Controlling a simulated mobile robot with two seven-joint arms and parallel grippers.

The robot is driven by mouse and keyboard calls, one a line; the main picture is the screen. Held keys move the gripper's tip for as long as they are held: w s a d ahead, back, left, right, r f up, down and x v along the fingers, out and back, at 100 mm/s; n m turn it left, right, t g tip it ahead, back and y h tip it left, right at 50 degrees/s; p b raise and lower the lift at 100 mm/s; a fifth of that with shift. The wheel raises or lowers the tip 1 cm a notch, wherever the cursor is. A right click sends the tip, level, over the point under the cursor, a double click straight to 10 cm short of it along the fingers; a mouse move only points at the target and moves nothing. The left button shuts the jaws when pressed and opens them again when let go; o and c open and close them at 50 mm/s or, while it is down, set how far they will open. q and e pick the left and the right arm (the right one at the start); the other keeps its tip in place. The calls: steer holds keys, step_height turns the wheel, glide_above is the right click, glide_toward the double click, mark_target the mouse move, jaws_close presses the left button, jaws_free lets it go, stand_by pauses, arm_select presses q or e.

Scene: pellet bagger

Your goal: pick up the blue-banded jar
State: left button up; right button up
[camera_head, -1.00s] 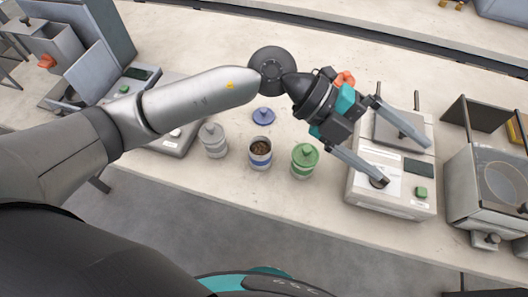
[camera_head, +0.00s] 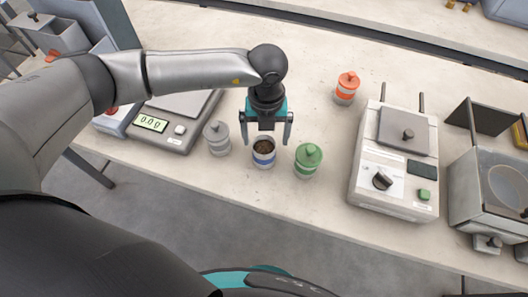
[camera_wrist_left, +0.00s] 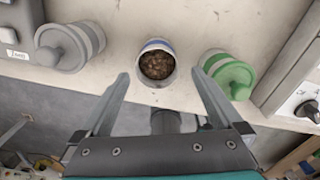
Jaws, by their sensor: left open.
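The blue-banded jar (camera_head: 263,158) stands open and upright on the bench, with brown pellets inside. In the left wrist view the jar (camera_wrist_left: 158,45) lies ahead, centred between the fingers. My left gripper (camera_head: 267,142) is open and empty, pointing toward the jar from its far side. Its fingertips are spread to either side of the jar in the head view; contact is not visible. The fingers also show in the left wrist view (camera_wrist_left: 160,76). My right gripper is not in view.
A grey lidded jar (camera_head: 216,139) stands left of the blue-banded jar and a green lidded jar (camera_head: 307,160) right of it, both close. A scale (camera_head: 175,122) is further left. An orange-lidded jar (camera_head: 346,88) and a white device (camera_head: 392,170) are to the right.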

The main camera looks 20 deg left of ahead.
mark_target(264, 151)
arm_select(q)
steer(key=shift+a+f, duration=0.2)
steer(key=shift+f, duration=3.4)
steer(key=shift+c, duration=0.2)
jaws_close()
steer(key=shift+r, duration=0.1)
